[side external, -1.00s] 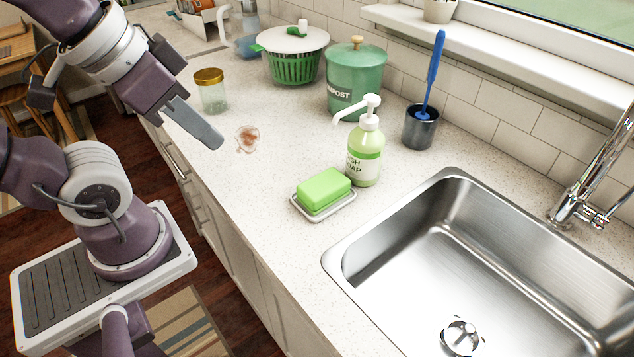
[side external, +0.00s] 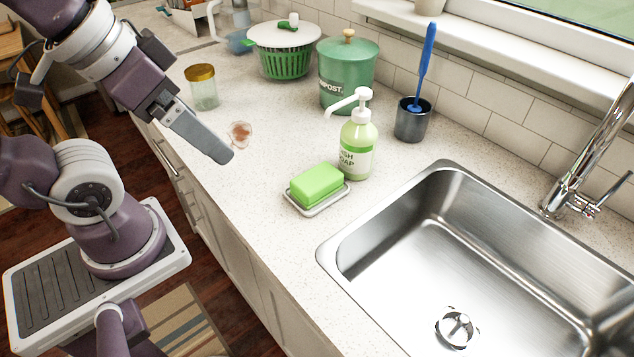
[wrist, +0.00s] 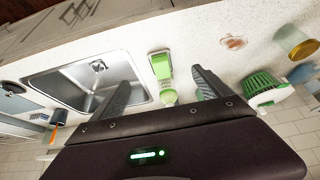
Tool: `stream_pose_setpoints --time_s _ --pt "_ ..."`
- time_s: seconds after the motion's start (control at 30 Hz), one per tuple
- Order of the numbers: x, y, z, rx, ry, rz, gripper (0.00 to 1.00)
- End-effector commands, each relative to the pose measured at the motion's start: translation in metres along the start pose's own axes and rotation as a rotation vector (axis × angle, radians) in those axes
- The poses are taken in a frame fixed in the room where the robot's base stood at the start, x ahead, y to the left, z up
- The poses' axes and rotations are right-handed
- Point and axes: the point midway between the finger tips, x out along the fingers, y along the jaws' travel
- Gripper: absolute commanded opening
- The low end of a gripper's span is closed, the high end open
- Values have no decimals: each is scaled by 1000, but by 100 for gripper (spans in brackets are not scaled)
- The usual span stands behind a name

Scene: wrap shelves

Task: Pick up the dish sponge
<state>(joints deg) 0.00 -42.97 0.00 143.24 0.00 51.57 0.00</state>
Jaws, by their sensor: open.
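The dish sponge (side external: 316,183) is a bright green block lying in a pale soap dish (side external: 322,206) on the counter, left of the sink. In the wrist view the sponge (wrist: 160,66) lies in the gap between my two fingers, beyond their tips. My gripper (side external: 226,157) is open and empty above the counter's front edge, to the left of the sponge and apart from it. In the wrist view both fingers of my gripper (wrist: 160,77) show spread wide. In the side view the fingers overlap, so the gap is hidden.
A soap bottle (side external: 357,150) with a white pump stands close behind the sponge. The steel sink (side external: 335,262) is at the right. A dark brush holder (side external: 412,122), green compost bin (side external: 346,80) and glass jar (side external: 203,94) stand farther back. A brownish stain (side external: 240,134) lies near my gripper.

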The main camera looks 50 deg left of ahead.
Motion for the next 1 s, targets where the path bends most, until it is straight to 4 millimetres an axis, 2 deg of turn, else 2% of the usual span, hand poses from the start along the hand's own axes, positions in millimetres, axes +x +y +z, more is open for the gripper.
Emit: stream_pose_setpoints --time_s 0.3,0.4,0.47,0.53,0.6,0.7,0.8,0.9,1.0 --pt "0 0 0 -5 -2 -1 97" --pt "11 -12 -12 -115 -45 -29 97" --pt "28 -30 -25 -266 -99 -73 97" --pt "57 -55 -39 -502 -179 -143 97" --pt "89 -65 -52 -756 -277 -174 97" --pt "134 -50 -73 -1111 -449 -141 97" --pt "170 -37 -91 -1384 -583 -107 97" --pt "194 -31 -102 -1548 -660 -89 97" --pt "206 -27 -106 -1614 -691 -82 97"
